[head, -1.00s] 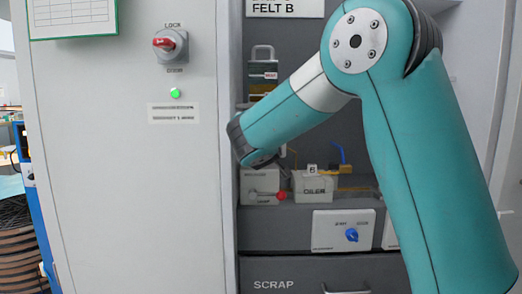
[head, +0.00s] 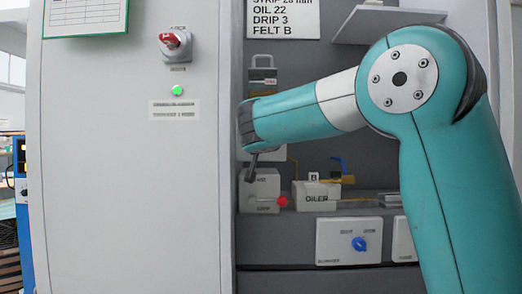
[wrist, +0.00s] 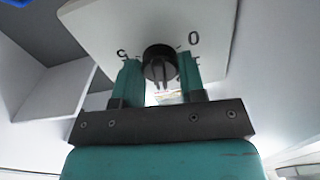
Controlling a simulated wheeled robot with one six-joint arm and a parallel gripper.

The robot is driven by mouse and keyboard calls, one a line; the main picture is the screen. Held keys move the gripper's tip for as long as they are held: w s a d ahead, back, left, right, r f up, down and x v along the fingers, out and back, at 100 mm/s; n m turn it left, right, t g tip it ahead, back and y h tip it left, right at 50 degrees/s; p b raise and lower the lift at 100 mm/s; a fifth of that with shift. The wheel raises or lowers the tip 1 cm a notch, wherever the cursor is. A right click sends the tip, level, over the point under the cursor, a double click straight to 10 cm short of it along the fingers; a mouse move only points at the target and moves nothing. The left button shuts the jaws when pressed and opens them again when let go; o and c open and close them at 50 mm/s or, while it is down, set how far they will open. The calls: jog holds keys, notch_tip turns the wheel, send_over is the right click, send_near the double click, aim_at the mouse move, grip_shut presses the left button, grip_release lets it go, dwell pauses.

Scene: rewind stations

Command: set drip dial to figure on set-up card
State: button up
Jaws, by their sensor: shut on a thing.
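The set-up card (head: 283,20) at the top of the head view reads OIL 22, DRIP 3 and FELT B; its top line is cut by the frame edge. In the wrist view a round black dial (wrist: 160,60) sits on a pale plate (wrist: 205,20). A 0 shows on its right and another, unclear figure on its left. My gripper (wrist: 160,78) is shut on the dial, one teal finger at each side. The dial's setting cannot be read clearly. In the head view my gripper (head: 250,172) is mostly hidden behind my arm, and I cannot make out the dial there.
A white OILER box (head: 316,196) and a grey box with a red knob (head: 262,190) stand on the shelf below my gripper. A panel with a blue knob (head: 348,240) is lower down. A large grey cabinet (head: 130,200) with a red switch stands close on the left.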

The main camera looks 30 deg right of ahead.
jog(key=shift+f+m+b, duration=0.15)
jog(key=shift+m+b, duration=0.85)
jog(key=shift+m, duration=0.2)
jog(key=o, duration=0.9)
jog(key=v, duration=1.7)
jog(key=shift+s+a, duration=0.15)
